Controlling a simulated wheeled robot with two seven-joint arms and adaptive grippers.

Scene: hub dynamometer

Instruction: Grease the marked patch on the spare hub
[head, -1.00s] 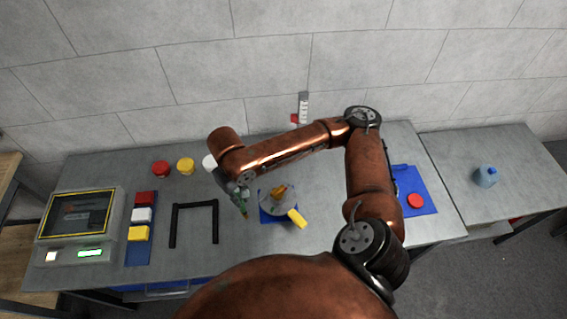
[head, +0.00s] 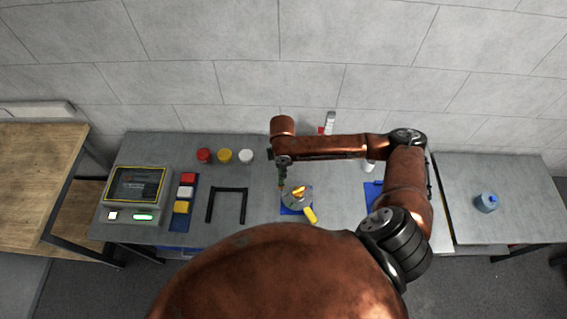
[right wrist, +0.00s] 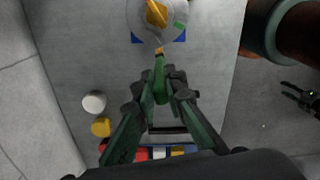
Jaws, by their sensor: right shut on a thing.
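The hub (head: 303,200) is a round grey disc with a gold centre, lying on a blue mat (head: 286,211). In the right wrist view the hub (right wrist: 139,22) is at the top edge, partly cut off, with a green patch (right wrist: 180,25) on its face. My right gripper (head: 282,180) is shut on a green-handled brush (right wrist: 160,85). The brush's orange tip points at the hub's near rim; I cannot tell whether it touches. My left gripper (right wrist: 291,92) shows small in the right wrist view, open and empty, out over the floor.
A yellow block (head: 310,215) lies against the hub's front. Red (head: 204,155), yellow (head: 225,155) and white (head: 246,156) lidded jars stand at the back. A black frame (head: 228,190) and a display unit (head: 135,190) are left. A blue bottle (head: 486,203) stands on the right table.

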